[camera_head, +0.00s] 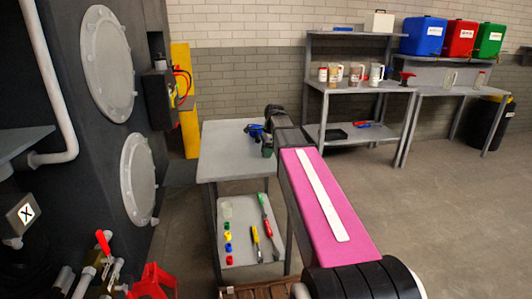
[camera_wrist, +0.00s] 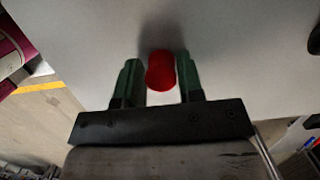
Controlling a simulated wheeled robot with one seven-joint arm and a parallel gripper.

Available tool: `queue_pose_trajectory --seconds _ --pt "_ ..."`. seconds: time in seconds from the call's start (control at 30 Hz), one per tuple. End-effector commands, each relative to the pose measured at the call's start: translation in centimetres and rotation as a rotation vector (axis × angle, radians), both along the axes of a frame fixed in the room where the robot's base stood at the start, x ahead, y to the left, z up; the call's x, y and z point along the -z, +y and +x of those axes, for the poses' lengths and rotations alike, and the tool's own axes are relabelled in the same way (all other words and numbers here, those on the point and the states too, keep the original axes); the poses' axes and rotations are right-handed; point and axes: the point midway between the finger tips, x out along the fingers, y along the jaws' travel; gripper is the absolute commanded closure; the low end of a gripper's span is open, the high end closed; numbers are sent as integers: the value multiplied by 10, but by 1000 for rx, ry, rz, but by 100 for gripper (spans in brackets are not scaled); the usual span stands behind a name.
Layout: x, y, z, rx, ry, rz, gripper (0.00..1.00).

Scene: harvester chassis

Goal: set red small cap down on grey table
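The red small cap (camera_wrist: 161,71) sits between the two green fingers of my gripper (camera_wrist: 160,78) in the wrist view. The fingers are close against its sides, and the gripper looks shut on it. The grey table (camera_wrist: 235,60) lies under the cap, with a dark shadow beside the cap. The gap between cap and table is too small to judge. In the head view, my gripper is over the right part of the grey table top (camera_head: 222,155). The cap is hidden there.
A blue object (camera_head: 254,131) shows by my wrist at the table's right side. The lower shelf (camera_head: 243,239) holds several coloured caps and tools. The dark machine (camera_head: 60,90) stands at left. The table top's left part is clear.

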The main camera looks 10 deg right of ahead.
Motion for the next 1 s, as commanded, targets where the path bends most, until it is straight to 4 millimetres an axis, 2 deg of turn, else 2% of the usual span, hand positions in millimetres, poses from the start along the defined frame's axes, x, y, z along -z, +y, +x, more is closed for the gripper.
queue_pose_trajectory --seconds 0.03,0.3,0.5,0.7,1.0 --pt "-6 -3 -7 1 8 -5 42" --pt "-56 -12 -2 3 -8 -1 42" --pt "-86 -16 -1 2 -15 0 42" --pt "-102 -19 -1 2 -17 1 42" --pt "-105 -19 0 2 -18 1 42"
